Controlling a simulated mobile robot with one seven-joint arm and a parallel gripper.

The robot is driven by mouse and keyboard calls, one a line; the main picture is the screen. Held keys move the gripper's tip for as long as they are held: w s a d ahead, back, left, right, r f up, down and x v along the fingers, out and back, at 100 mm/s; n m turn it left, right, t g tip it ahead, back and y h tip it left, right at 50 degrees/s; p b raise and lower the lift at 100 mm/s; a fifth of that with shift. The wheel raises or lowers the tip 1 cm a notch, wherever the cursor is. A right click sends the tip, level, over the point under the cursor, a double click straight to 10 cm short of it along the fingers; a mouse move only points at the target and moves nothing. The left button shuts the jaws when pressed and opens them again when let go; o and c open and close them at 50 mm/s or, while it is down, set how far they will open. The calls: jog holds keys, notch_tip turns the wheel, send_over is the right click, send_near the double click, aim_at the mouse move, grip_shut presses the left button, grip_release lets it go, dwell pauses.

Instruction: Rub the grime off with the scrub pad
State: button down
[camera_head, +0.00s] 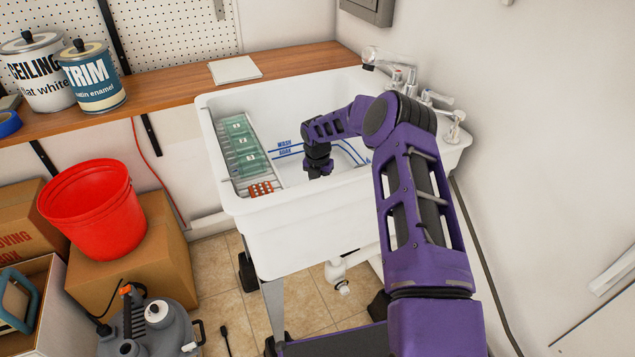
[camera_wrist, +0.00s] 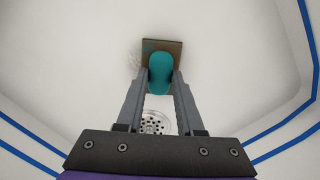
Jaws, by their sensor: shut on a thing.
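My gripper (camera_head: 318,172) reaches down into the white sink (camera_head: 310,235). In the wrist view my gripper (camera_wrist: 161,82) is shut on the teal grip of the scrub pad (camera_wrist: 160,66). The pad's flat brown base (camera_wrist: 176,46) shows beyond the fingertips, over the white basin floor. I cannot tell whether it touches the floor. Faint grey scuffs of grime (camera_wrist: 133,59) show just left of the pad; any under it are hidden. In the head view my gripper and the sink wall hide the pad.
The drain (camera_wrist: 156,122) lies between my fingers in the wrist view. A rack with green numbered blocks (camera_head: 243,145) and an orange-brown holed block (camera_head: 261,189) are at the sink's left. The faucet (camera_head: 390,70) is at the back right. A red bucket (camera_head: 95,210) stands on a box.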

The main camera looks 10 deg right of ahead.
jog(key=shift+s+d+r+p, duration=0.1)
jog(key=shift+s+d+p, duration=0.1)
jog(key=shift+s+p, duration=0.55)
jog(key=shift+s+d+p, duration=0.2)
jog(key=shift+s, duration=0.8)
jog(key=shift+s+d+p, duration=0.15)
jog(key=shift+s+p, duration=0.05)
jog(key=shift+s, duration=0.8)
jog(key=shift+w+a+f+b, duration=0.15)
jog(key=shift+w+a+b, duration=0.1)
jog(key=shift+w+b, duration=0.6)
jog(key=shift+w+a+f+b, duration=0.15)
jog(key=shift+w+b, duration=0.25)
jog(key=shift+w, duration=0.85)
jog(key=shift+w+a+r+b, duration=0.15)
jog(key=shift+w+r+b, duration=0.15)
jog(key=shift+w, duration=0.35)
jog(key=shift+w+a+f+b, duration=0.1)
jog(key=shift+w+f+b, duration=0.05)
jog(key=shift+w+b, duration=0.25)
jog(key=shift+w+a+f+b, duration=0.1)
jog(key=shift+w+f+b, duration=0.05)
jog(key=shift+w+b, duration=0.25)
jog(key=shift+w+a+r+b, duration=0.15)
jog(key=shift+w+b, duration=0.3)
jog(key=shift+w, duration=0.45)
jog(key=shift+w+a+b, duration=0.2)
jog(key=shift+w+b, duration=0.2)
jog(key=shift+w, duration=0.5)
jog(key=shift+w+r, duration=0.1)
